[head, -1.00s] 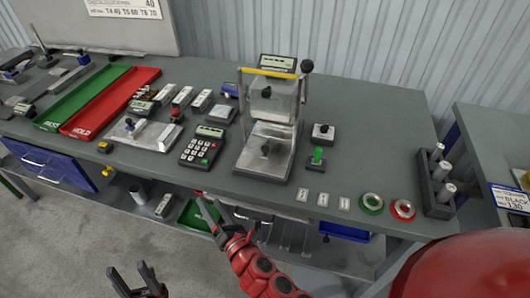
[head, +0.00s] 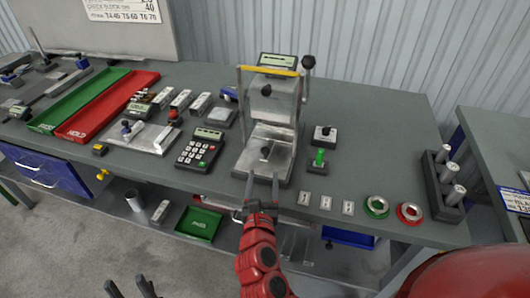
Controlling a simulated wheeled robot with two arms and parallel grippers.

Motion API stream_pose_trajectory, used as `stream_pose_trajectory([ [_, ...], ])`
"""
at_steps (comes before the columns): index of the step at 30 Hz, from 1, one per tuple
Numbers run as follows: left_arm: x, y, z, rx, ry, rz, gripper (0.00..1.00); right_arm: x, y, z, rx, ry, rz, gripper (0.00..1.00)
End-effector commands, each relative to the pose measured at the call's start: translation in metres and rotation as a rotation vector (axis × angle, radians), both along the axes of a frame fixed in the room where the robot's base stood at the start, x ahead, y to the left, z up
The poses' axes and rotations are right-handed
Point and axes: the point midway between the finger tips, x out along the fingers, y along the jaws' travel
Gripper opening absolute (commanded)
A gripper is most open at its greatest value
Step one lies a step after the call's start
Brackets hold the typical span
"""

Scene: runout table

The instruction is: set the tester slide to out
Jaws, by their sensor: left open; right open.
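The tester (head: 243,165) stands near the middle of the bench, a grey base with an upright frame and a yellow bar on top. Its slide (head: 275,139) is a pale plate low in the frame, with a small dark knob (head: 265,152) near the front. My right gripper (head: 262,180) is open and empty at the tester's front edge, its fingers pointing towards the knob and apart from it in the picture. Whether the fingers touch the base I cannot tell. My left gripper (head: 131,284) is open at the bottom edge, partly cut off, away from the bench.
A keypad box (head: 200,149) stands left of the tester. A green-button box (head: 318,160) and a black-knob box (head: 324,135) stand to its right. Small tiles and two rings (head: 376,206) lie at the front right. Green and red trays (head: 110,105) lie at left.

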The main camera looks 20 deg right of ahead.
Motion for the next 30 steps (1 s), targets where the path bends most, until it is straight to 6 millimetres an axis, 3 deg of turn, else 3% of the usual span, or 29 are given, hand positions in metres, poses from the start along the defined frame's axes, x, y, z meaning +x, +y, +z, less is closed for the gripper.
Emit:
stream_pose_trajectory([
  [9,0.000,0.000,0.017,0.000,0.000,0.000,0.50,0.070,-0.028,0.003,0.004,-0.001,-0.004,0.62],
  [15,0.000,0.000,0.020,0.000,0.000,0.000,0.50,0.096,-0.038,0.001,0.003,0.001,-0.002,0.62],
  [27,0.000,0.000,0.020,0.000,0.000,0.000,0.50,0.105,-0.040,0.000,-0.001,0.001,0.003,0.62],
  [30,0.000,0.000,0.020,0.000,0.000,0.000,0.50,0.105,-0.040,0.000,-0.001,0.001,0.003,0.47],
])
